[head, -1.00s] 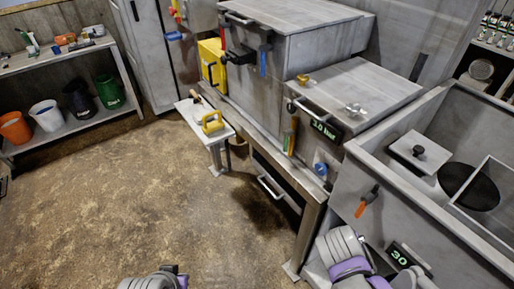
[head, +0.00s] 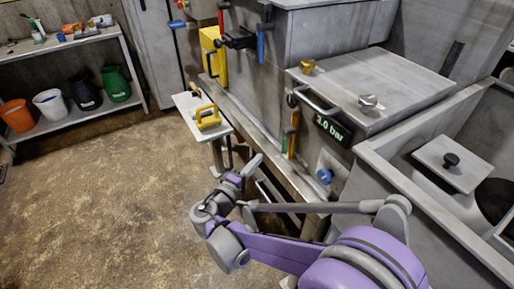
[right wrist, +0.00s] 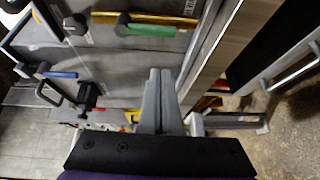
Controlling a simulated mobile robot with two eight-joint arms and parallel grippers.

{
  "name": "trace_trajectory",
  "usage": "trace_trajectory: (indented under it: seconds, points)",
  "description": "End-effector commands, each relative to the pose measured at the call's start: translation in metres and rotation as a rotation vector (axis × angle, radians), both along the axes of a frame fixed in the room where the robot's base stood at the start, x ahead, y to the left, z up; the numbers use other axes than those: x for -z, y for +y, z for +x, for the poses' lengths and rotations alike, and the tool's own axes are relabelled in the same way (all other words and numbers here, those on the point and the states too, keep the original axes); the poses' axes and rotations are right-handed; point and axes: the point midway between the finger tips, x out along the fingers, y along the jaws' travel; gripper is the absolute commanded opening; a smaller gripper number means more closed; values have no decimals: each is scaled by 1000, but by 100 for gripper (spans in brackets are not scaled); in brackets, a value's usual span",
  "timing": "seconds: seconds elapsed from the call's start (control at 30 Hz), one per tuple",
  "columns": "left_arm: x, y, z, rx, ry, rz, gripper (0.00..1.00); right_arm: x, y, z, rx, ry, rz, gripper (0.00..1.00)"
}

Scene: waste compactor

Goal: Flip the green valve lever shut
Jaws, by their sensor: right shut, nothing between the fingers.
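The green valve lever (head: 285,143) hangs down beside an orange-yellow lever on the front of the grey compactor, left of the pressure display. In the right wrist view the green lever (right wrist: 152,30) lies crosswise near the top, alongside the orange-yellow bar (right wrist: 165,19). My right gripper (head: 256,161) is shut and empty, in front of the compactor, left of and slightly below the lever in the head view. Its closed fingers (right wrist: 160,78) point toward the panel in the wrist view, with a visible gap to the green lever. My left gripper is not in view.
The display (head: 333,129) reads 3.0 bar. A blue knob (head: 325,176) sits below it. A blue-handled lever (head: 261,45) is higher up. A small side shelf (head: 190,104) carries a yellow-handled tool (head: 207,117). Open floor (head: 100,200) lies left.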

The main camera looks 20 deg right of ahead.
Motion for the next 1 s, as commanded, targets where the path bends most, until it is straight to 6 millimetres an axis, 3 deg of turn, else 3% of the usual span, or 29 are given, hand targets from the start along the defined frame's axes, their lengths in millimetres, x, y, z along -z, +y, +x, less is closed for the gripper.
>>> trace_trajectory:
  seconds: [0.57,0.77,1.0]
  points:
    - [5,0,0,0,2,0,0,1,3,9,-8,-19,-41,0]
    - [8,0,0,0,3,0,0,1,-20,23,-5,-18,-42,0]
    - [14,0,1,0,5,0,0,2,-63,53,-4,-18,-41,0]
